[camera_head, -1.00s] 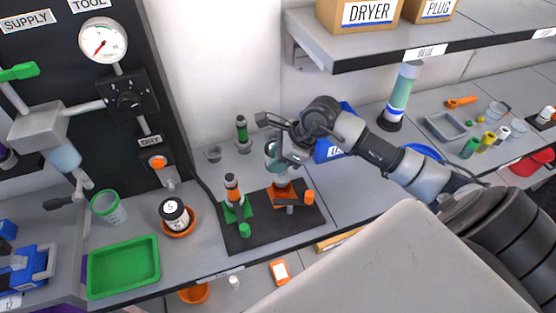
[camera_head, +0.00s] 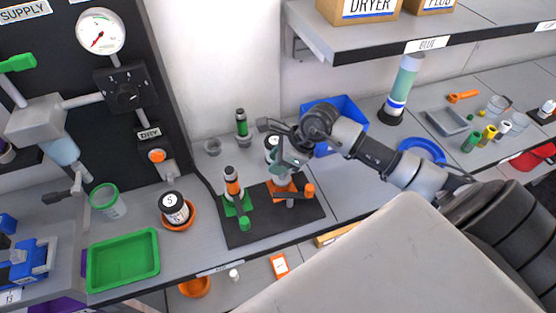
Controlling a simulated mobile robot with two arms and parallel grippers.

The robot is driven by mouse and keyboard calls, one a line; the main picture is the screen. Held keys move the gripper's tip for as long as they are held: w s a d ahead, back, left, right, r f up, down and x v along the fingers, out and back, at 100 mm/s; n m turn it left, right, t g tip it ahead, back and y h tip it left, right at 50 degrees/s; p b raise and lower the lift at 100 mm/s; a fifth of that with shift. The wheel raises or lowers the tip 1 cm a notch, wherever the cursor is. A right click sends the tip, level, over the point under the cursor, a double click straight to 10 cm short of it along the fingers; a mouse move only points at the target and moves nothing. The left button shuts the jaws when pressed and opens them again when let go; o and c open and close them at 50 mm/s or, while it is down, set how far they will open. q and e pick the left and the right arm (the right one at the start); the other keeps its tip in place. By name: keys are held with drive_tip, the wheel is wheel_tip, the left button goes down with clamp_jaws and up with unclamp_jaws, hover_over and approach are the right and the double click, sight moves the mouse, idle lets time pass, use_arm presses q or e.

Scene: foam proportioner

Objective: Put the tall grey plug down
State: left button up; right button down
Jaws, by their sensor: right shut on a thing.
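My right gripper (camera_head: 290,164) reaches in from the right and is low over the orange stand (camera_head: 281,188) on the dark mat (camera_head: 240,235). It is shut on what I take to be the tall grey plug, which the jaws and wrist mostly hide. I cannot tell whether the plug touches anything below. A dark-topped white thing (camera_head: 270,149) shows just behind the gripper. A short grey piece (camera_head: 290,201) stands in front of the orange stand, beside an orange knob (camera_head: 309,190). My left gripper is not in view.
A blue bin (camera_head: 345,108) sits behind my arm. A green tray (camera_head: 122,260) lies at left. A shelf (camera_head: 375,45) overhangs at right.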

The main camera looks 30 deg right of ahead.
drive_tip(key=c, duration=0.8)
unclamp_jaws()
drive_tip(key=shift+o, duration=0.2)
drive_tip(key=shift+r+p, duration=1)
drive_tip(key=shift+p, duration=0.05)
drive_tip(key=shift+s+d+r+b, duration=0.3)
drive_tip(key=shift+d+r+b, duration=0.15)
drive_tip(key=shift+b, duration=0.25)
drive_tip(key=b+v, duration=0.2)
drive_tip(key=v, duration=0.8)
drive_tip(key=shift+s+a, duration=0.1)
